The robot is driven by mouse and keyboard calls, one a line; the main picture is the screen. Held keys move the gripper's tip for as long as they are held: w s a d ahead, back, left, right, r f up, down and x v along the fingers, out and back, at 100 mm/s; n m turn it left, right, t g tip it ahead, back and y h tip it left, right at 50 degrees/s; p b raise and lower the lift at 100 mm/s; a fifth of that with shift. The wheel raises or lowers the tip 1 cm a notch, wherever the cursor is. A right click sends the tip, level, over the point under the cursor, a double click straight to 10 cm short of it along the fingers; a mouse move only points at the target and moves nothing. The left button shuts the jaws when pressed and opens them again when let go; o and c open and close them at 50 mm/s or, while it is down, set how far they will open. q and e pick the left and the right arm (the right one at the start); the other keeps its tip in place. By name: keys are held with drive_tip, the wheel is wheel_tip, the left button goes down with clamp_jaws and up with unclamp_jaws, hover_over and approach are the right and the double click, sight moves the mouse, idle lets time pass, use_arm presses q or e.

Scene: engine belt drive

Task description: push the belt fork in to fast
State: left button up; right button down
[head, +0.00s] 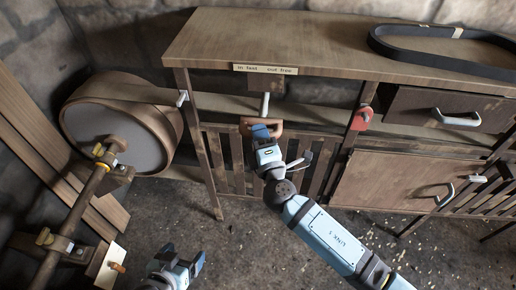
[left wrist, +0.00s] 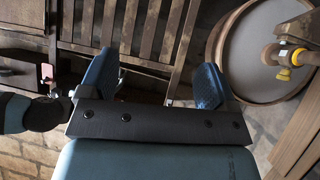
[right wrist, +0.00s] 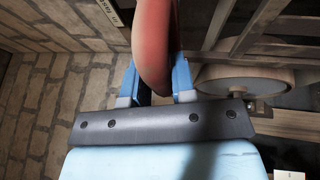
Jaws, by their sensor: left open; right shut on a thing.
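The belt fork's handle (head: 285,130) is a brown-orange grip below the bench's front edge, on a pale rod (head: 264,104) under a label (head: 265,69) reading "in fast" and "out free". My right gripper (head: 263,135) is shut on this handle. In the right wrist view the handle (right wrist: 152,45) shows reddish between the fingers of my right gripper (right wrist: 156,85). My left gripper (head: 180,268) is open and empty, low at the bottom of the head view, and its spread fingers (left wrist: 155,82) show in the left wrist view. The fork's far end is hidden under the bench.
A black belt loop (head: 405,48) lies on the bench top (head: 290,40). A red part (head: 362,118) hangs on the frame. A shaft (head: 75,215) stands lower left.

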use_arm(q)
drive_tip(key=shift+d+f+b, duration=0.1)
drive_tip(key=shift+f+b, duration=0.05)
drive_tip(key=shift+b, duration=0.45)
use_arm(e)
drive_tip(key=w, duration=0.3)
drive_tip(key=w+d, duration=0.1)
drive_tip(key=w, duration=0.1)
drive_tip(key=shift+w+r, duration=0.2)
drive_tip(key=shift+w, duration=0.15)
drive_tip(key=c, duration=1.2)
unclamp_jaws()
drive_tip(key=shift+o, duration=1.2)
drive_tip(key=shift+w+a+f, duration=0.1)
drive_tip(key=shift+w+f, duration=0.05)
drive_tip(key=shift+f, duration=0.05)
use_arm(q)
drive_tip(key=shift+w+f, duration=0.15)
drive_tip(key=shift+f, duration=0.05)
drive_tip(key=shift+f+b, duration=0.3)
drive_tip(key=shift+b, duration=0.5)
use_arm(e)
drive_tip(key=v, duration=1.4)
